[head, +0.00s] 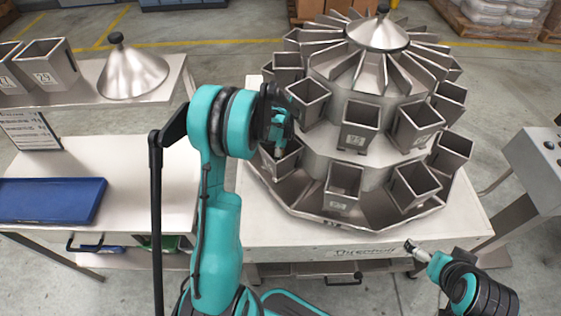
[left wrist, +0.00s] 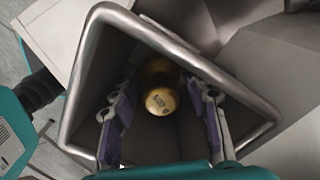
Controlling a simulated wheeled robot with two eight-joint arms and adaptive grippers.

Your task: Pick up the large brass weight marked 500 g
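The brass weight (left wrist: 160,98) lies deep inside a metal hopper bucket (left wrist: 250,133) in the left wrist view. Its round end shows a dark marking that I cannot read clearly. My left gripper (left wrist: 163,112) reaches into the bucket mouth, with its fingers apart on either side of the weight. I see no clear contact between them. In the head view my left gripper (head: 279,143) is at the left side of the weigher, over a lower bucket, and the weight is hidden. My right gripper (head: 413,248) is at the table's front right, away from the buckets; its finger opening is unclear.
The round multihead weigher (head: 335,138) carries several open buckets close around my left gripper. A metal cone (head: 133,75) and loose buckets (head: 47,66) stand on the left shelf. A blue tray (head: 50,200) lies on the left bench. A control box (head: 545,160) stands at right.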

